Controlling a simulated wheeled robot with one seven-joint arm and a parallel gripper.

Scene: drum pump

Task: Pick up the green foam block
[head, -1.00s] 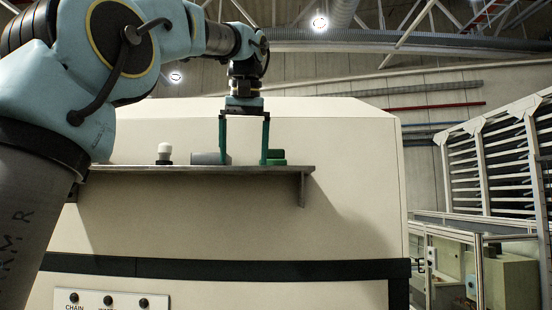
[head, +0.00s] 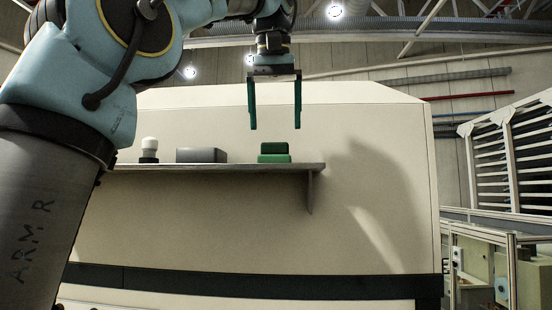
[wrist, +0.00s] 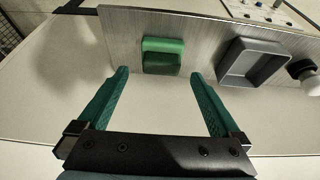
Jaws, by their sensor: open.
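The green foam block (head: 274,153) sits near the right end of a shelf. In the head view it looks stepped, with a narrower upper part on a wider lower part; I cannot tell whether these are one piece. In the wrist view the green block (wrist: 163,46) shows a light green part and a darker green part. My gripper (head: 275,127) is open and empty, its fingers pointing down above the block with a clear gap. In the wrist view the block shows beyond and between the two green fingertips (wrist: 160,76).
The thin shelf (head: 230,167) is fixed to a large cream cabinet (head: 200,220). A grey block-like thing, seen as a hollow tray (wrist: 253,62) in the wrist view, stands beside the green block. A white-topped knob-like object (head: 149,149) stands farther left.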

